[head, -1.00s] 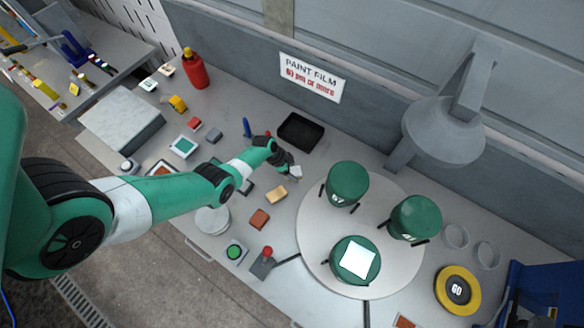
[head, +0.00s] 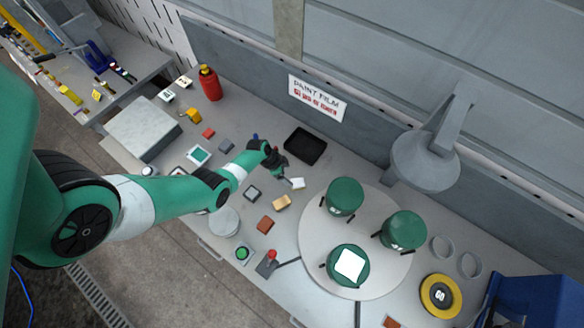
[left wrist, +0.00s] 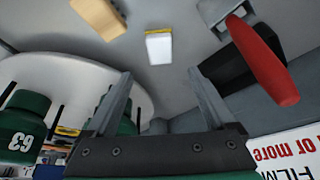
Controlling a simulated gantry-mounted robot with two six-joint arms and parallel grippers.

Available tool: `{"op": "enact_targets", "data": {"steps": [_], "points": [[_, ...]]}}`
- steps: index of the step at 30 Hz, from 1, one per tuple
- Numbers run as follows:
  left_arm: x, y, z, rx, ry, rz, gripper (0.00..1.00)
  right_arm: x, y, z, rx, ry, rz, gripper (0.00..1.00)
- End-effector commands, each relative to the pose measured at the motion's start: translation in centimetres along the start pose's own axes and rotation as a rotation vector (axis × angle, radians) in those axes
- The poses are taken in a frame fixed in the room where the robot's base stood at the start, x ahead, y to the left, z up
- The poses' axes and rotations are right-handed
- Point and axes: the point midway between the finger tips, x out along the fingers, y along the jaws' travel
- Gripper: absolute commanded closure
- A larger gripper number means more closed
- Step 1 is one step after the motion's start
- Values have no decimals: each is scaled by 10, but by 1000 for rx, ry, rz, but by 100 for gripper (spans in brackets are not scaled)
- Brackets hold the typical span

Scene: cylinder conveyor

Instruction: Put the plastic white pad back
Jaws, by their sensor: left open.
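A small white pad (head: 298,183) lies on the grey table, left of the round turntable (head: 310,250). In the left wrist view the white pad (left wrist: 159,48) has a yellow strip along one edge. My left gripper (head: 287,179) is right beside the pad in the head view. In the left wrist view its two fingers (left wrist: 162,92) are apart with nothing between them, and the pad lies beyond the tips. Another white square (head: 350,264) lies on top of the front green cylinder (head: 348,280). My right gripper is not in view.
A black tray (head: 305,145) lies behind my left gripper. A tan block (head: 281,202) and a red-brown block (head: 265,224) lie in front of it. A red handle-like thing (left wrist: 256,55) shows close in the left wrist view. Several green cylinders stand on the turntable.

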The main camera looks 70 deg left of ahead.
Motion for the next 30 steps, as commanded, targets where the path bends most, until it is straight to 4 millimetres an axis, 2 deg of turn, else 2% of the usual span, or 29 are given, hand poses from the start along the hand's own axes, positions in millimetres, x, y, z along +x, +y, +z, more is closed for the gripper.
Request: {"op": "enact_targets", "data": {"steps": [1, 4, 17, 20, 23, 25, 26, 27, 29, 30], "points": [[-14, 0, -2, -2, 0, 0, 11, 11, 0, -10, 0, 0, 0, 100], [-20, 0, -2, 0, 1, 0, 11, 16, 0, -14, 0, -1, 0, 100], [-20, 0, 0, 0, 0, 0, 11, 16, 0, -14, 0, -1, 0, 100], [-22, -4, -6, 6, 8, -11, 11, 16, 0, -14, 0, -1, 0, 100], [-36, -23, -42, 29, 50, -71, 11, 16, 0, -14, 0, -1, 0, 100], [-57, -43, -91, 55, 116, -145, 11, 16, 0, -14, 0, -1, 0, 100], [-69, -51, -117, 68, 153, -182, 11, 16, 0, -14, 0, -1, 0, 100], [-89, -60, -156, 83, 213, -233, 11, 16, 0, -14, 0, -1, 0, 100], [-126, -67, -218, 104, 317, -307, 11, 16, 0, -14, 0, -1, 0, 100], [-154, -66, -258, 113, 393, -349, 11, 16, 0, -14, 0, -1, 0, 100]]}}
